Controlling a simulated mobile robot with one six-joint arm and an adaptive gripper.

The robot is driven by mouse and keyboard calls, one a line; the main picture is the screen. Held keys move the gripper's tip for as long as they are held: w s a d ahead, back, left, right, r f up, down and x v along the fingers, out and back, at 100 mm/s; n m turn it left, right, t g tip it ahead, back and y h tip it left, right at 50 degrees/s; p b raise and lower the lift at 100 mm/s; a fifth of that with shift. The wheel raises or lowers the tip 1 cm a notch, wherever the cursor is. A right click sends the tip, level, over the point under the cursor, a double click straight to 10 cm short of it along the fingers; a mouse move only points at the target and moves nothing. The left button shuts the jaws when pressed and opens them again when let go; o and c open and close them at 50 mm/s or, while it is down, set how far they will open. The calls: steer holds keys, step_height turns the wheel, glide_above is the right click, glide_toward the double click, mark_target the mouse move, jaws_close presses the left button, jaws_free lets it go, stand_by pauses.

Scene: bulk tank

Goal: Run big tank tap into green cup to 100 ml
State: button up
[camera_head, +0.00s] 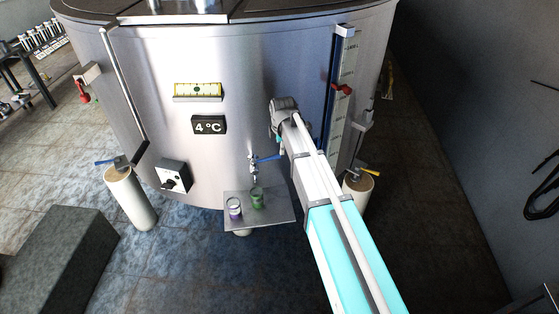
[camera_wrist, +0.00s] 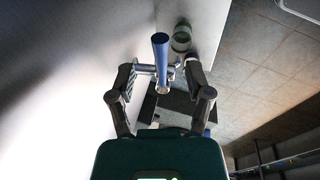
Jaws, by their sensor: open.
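The big tank (camera_head: 230,60) is a large silver vessel with a small metal tap (camera_head: 253,163) low on its front. The tap's blue lever (camera_head: 268,157) points right towards my arm. In the wrist view the lever (camera_wrist: 160,48) shows between the fingers of my open gripper (camera_wrist: 162,70); no contact is clear. The green cup (camera_head: 257,198) stands upright on a grey shelf (camera_head: 277,209) below the tap. The cup also shows in the wrist view (camera_wrist: 181,39). Its fill level is too small to read. My wrist hides most of the gripper in the head view.
A purple-marked cup (camera_head: 235,208) stands left of the green cup on the shelf. A gauge with a red handle (camera_head: 342,89) is right of my arm. A dial box (camera_head: 173,177) and blue-handled valve (camera_head: 112,161) are at left. A dark block (camera_head: 60,255) lies front left.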

mark_target(280, 156)
steer(key=shift+w+a+f+b, duration=0.1)
steer(key=shift+w+f+b, duration=0.1)
steer(key=shift+f+b, duration=0.85)
steer(key=shift+w+f+b, duration=0.25)
steer(key=shift+f+b, duration=0.75)
steer(key=shift+f, duration=0.2)
steer(key=shift+w+a+f+b, duration=0.1)
steer(key=shift+w+f+b, duration=0.1)
steer(key=shift+f+b, duration=0.85)
steer(key=shift+f, duration=0.1)
jaws_close()
